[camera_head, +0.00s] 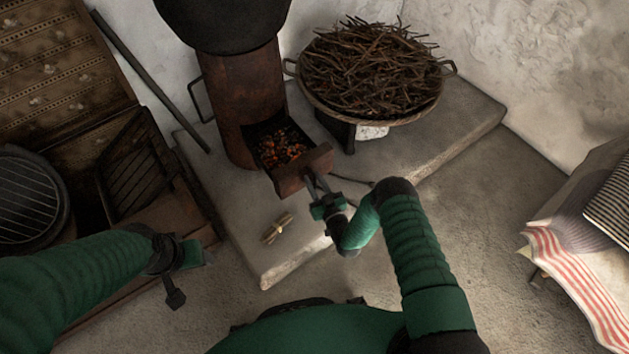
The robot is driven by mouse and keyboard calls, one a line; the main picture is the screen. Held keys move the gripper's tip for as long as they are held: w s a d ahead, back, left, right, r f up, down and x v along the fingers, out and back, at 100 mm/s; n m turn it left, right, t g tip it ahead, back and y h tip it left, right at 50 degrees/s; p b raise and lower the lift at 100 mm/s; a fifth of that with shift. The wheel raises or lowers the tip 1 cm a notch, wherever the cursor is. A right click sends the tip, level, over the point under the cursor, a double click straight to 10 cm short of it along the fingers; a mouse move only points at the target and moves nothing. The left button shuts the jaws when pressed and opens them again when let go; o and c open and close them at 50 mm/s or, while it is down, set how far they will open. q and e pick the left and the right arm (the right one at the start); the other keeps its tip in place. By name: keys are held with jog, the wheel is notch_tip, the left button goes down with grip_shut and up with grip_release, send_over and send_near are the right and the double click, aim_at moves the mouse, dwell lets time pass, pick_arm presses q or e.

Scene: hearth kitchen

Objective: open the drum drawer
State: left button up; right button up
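The drum is a rusty upright cylinder (241,95) under a dark round pot. Its drawer (303,171) stands pulled out at the base, with glowing orange embers (282,147) inside. My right gripper (315,182) is at the outer face of the drawer front, its two fingers pointing at it with a narrow gap between them. Any handle there is hidden, so I cannot tell whether the fingers grip it. My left gripper (190,262) is at the lower left, away from the drum, with no object visible in it; its fingers are unclear.
A wide basket of twigs (372,70) stands right of the drum on the stone slab (447,137). A small tied stick bundle (278,228) lies on the slab before the drawer. A grate (133,165) stands left; striped cloth (577,270) is at right.

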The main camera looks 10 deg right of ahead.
jog(key=shift+o, duration=0.2)
jog(key=shift+s+d+p, duration=0.1)
jog(key=shift+s+p, duration=0.2)
jog(key=shift+s, duration=0.1)
jog(key=s+d+p, duration=0.3)
jog(key=s+p, duration=0.2)
jog(key=s, duration=1)
jog(key=shift+s+p, duration=0.3)
jog(key=shift+s, duration=0.05)
jog(key=shift+s+f, duration=0.1)
